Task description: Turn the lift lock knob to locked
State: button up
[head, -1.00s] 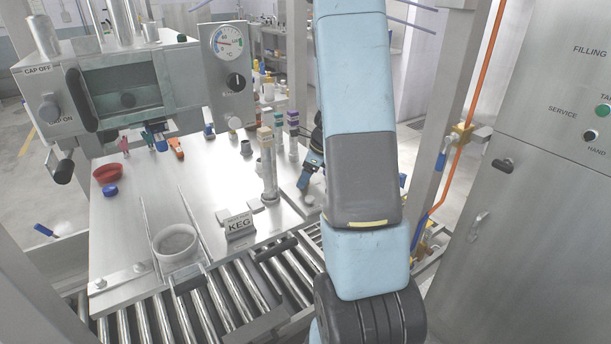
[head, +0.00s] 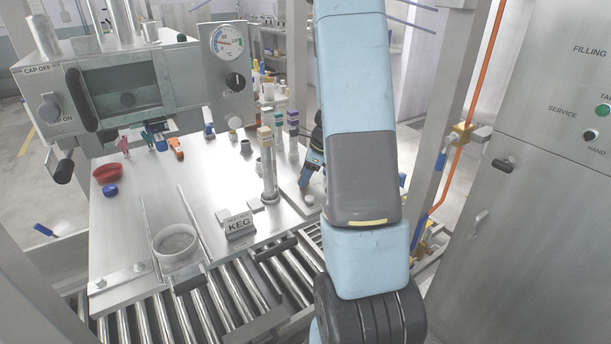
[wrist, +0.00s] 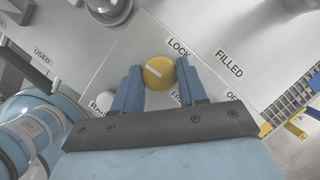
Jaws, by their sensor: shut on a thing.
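The lift lock knob (wrist: 157,76) is a round yellow knob with a white line across its face, in the wrist view. The word LOCK is printed at its upper right and a partly covered word, seemingly FREE, at its lower right. The white line slants; I cannot tell which word it marks. My gripper (wrist: 159,67) has its two blue fingers on either side of the knob, shut on it.
Near the knob, the wrist view shows a metal round fitting (wrist: 107,8) and the printed word FILLED (wrist: 229,64). Rollers (head: 215,310) run in front.

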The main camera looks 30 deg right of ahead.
jog(key=n, duration=0.2)
jog(key=n+g, duration=0.1)
jog(key=n, duration=0.1)
jog(key=shift+w+d+y, duration=0.15)
jog(key=shift+w+y, duration=0.05)
jog(key=shift+y, duration=0.2)
jog(key=n+g, duration=0.2)
jog(key=n, duration=0.2)
jog(key=shift+w+n, duration=0.1)
jog(key=shift+n, duration=0.2)
jog(key=n+g, duration=0.1)
jog(key=n, duration=0.3)
jog(key=shift+w+n+g, duration=0.1)
jog(key=shift+n+g, duration=0.2)
jog(key=shift+g, duration=0.1)
jog(key=shift+w+n+g+h, duration=0.1)
jog(key=shift+n+g+h, duration=0.5)
jog(key=shift+n, duration=1.4)
jog(key=o, duration=1.1)
jog(key=shift+c, duration=0.2)
jog(key=shift+r, duration=0.1)
